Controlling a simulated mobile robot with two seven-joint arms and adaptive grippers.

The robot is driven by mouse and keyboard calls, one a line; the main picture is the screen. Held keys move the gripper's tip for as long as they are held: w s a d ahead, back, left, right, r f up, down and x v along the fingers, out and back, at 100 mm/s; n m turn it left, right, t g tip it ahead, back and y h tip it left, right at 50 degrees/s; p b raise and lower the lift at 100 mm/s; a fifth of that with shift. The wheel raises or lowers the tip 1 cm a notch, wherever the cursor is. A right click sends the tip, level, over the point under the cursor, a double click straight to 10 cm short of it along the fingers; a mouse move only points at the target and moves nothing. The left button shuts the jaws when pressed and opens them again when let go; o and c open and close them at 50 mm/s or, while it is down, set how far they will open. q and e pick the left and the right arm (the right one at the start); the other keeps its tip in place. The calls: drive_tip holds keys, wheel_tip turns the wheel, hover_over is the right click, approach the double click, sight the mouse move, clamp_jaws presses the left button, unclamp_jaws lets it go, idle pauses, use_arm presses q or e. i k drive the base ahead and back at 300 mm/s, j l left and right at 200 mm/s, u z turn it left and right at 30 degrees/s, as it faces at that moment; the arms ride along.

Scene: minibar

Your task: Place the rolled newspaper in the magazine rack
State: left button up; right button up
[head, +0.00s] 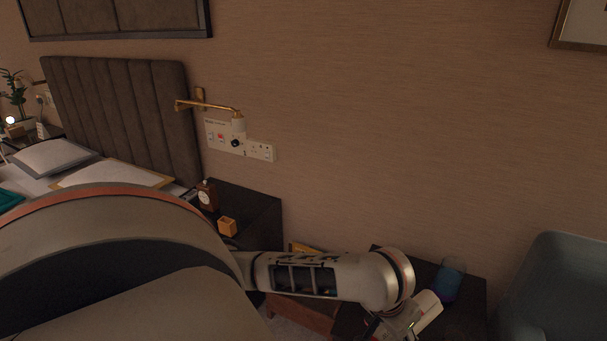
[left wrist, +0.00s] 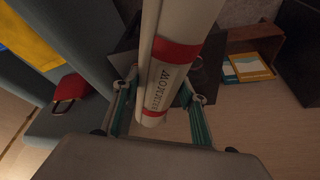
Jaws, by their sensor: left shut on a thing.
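The rolled newspaper (left wrist: 175,75) is a white roll with red bands and dark lettering. In the left wrist view my left gripper (left wrist: 160,88) is shut on it, with one green-sided finger on each side. The roll's upper end runs out of the picture. The magazine rack (left wrist: 268,45) is a brown wooden box at the upper right, apart from the newspaper, with flat booklets (left wrist: 250,68) inside. In the head view the rack's reddish-brown wood (head: 300,312) shows partly behind my left arm. My left gripper (head: 408,322) is at the lower edge there. My right gripper is not in view.
A dark side table (head: 468,292) with a blue glass (head: 449,281) stands beside my left wrist. A blue-grey armchair (head: 562,290) is at the right. A dark nightstand (head: 255,205) holds a clock (head: 206,196) and an orange-yellow box (head: 227,227). A red bag (left wrist: 72,88) lies on the armchair.

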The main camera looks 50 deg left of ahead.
sight(310, 304)
drive_tip(key=k+j, duration=0.1)
drive_tip(key=j, duration=0.85)
drive_tip(key=k+j+z, duration=0.1)
drive_tip(key=j, duration=0.4)
drive_tip(key=k+j, duration=0.15)
drive_tip(key=j, duration=0.3)
drive_tip(key=k+j, duration=0.1)
drive_tip(key=j, duration=0.4)
drive_tip(key=i+j, duration=0.1)
drive_tip(key=i, duration=0.35)
drive_tip(key=l+z, duration=0.05)
